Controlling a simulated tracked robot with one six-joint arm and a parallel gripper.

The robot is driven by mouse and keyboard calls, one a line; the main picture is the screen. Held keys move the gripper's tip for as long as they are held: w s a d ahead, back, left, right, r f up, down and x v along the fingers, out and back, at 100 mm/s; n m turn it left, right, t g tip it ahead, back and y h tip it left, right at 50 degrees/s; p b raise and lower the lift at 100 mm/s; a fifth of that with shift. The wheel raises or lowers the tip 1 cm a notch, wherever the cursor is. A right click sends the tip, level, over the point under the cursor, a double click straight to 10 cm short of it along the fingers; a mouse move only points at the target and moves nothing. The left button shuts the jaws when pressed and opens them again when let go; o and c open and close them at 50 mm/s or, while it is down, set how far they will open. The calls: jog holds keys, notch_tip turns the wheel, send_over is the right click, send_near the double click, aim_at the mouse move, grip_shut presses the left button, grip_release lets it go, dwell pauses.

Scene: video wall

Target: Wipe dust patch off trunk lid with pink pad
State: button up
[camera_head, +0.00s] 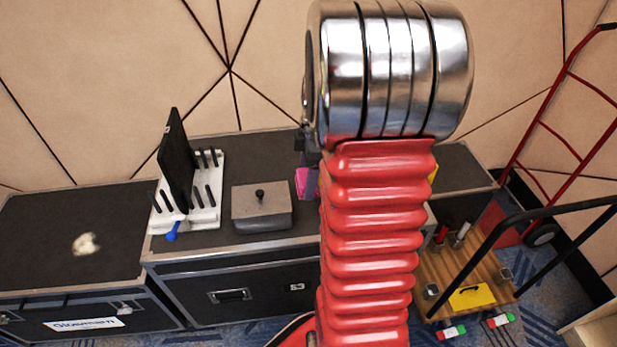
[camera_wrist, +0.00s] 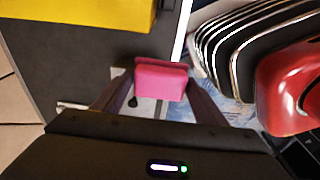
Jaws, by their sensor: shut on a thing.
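The pink pad (camera_wrist: 161,80) sits between the two dark fingers of my gripper (camera_wrist: 160,98) in the wrist view, and the fingers are shut on it. In the head view the pink pad (camera_head: 306,182) shows just left of my red arm, which hides most of my gripper. The pad is held up, apart from the trunk lid. The dust patch (camera_head: 87,244) is a pale, uneven spot on the dark trunk lid (camera_head: 40,225) at the far left of the head view. The gripper is well to the right of the patch.
A middle case (camera_head: 250,265) carries a white rack (camera_head: 205,215) with black pegs and a dark panel, a blue-handled item (camera_head: 172,232) and a grey knobbed box (camera_head: 262,207). A wooden cart (camera_head: 450,265) and red hand truck (camera_head: 555,130) stand right. The lid around the patch is clear.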

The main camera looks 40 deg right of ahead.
jog(key=o, duration=0.5)
jog(key=c, duration=0.4)
jog(key=shift+w+a, duration=0.2)
jog(key=shift+w, duration=0.1)
jog(key=w+a+r+m, duration=0.1)
jog(key=w+a+m, duration=0.2)
jog(key=a, duration=0.6)
jog(key=w+a+r+m, duration=0.1)
jog(key=w+a+m, duration=0.3)
jog(key=w+a, duration=0.4)
jog(key=w+a+r+m+h, duration=0.1)
jog(key=w+a+m, duration=0.3)
jog(key=a, duration=0.5)
jog(key=shift+w+a+r+t, duration=0.15)
jog(key=shift+w+a+r, duration=0.1)
jog(key=shift+w, duration=0.35)
jog(key=shift+w+a+r+t, duration=0.1)
jog(key=shift+w+r+t, duration=0.1)
jog(key=shift+w, duration=0.4)
jog(key=shift+s, duration=0.1)
